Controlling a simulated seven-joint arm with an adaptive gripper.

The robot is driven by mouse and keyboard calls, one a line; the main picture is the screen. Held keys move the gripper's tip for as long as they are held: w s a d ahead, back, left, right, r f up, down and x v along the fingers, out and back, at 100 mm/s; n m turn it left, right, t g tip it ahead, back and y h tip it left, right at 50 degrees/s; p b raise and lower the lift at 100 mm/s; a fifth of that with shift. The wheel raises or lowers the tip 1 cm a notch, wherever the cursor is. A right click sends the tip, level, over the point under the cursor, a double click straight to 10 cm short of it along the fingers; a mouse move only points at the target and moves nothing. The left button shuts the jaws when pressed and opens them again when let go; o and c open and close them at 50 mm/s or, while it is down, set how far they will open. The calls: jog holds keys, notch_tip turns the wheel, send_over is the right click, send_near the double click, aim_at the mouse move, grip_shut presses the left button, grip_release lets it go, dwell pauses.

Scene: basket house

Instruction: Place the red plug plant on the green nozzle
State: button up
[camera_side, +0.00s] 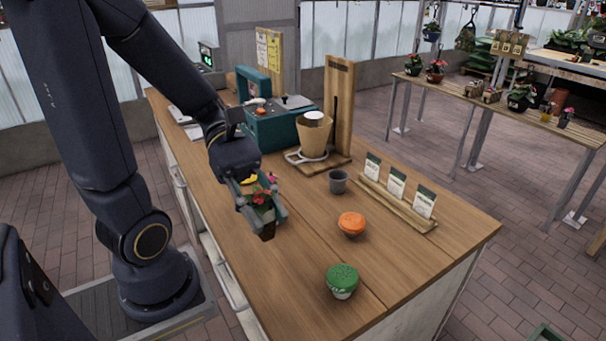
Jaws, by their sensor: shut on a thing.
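The red plug plant (261,198) has red flowers, green leaves and a small dark brown plug (267,230) at its lower end. My gripper (262,214) is shut on it, with one finger on each side, and points down over the left part of the wooden counter. The fingers partly cover the plant. Its exact height above the counter is hard to tell. The green nozzle (342,279), a round domed green top on a pale lower part, stands upright on the counter near the front. It is apart from my gripper, to the lower right.
An orange-topped piece (351,223) stands behind the green nozzle. A grey cup (337,182) and a wooden rack (398,201) with seed packets are farther back. A teal box (277,130) and a tan pot (313,134) stand at the back. The counter's front right (420,258) is clear.

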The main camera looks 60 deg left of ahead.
jog(key=shift+s+d+r, duration=0.15)
jog(key=shift+d+r, duration=0.05)
jog(key=shift+d, duration=0.2)
jog(key=shift+g+y, duration=0.3)
jog(key=shift+y, duration=0.1)
jog(key=w+d+f, duration=0.1)
jog(key=w+f, duration=0.2)
jog(key=w, duration=0.1)
jog(key=w+d+f, duration=0.1)
jog(key=w+f, duration=0.2)
jog(key=w, duration=0.1)
jog(key=w+d+f, duration=0.2)
jog(key=w+f, duration=0.1)
jog(key=w, duration=0.1)
jog(key=shift+w, duration=0.35)
jog(key=shift+w+f, duration=0.15)
jog(key=shift+f, duration=0.15)
jog(key=shift+w+f, duration=0.15)
jog(key=shift+f, duration=1.5)
jog(key=shift+f, duration=0.1)
jog(key=o, duration=0.9)
jog(key=shift+o, duration=0.2)
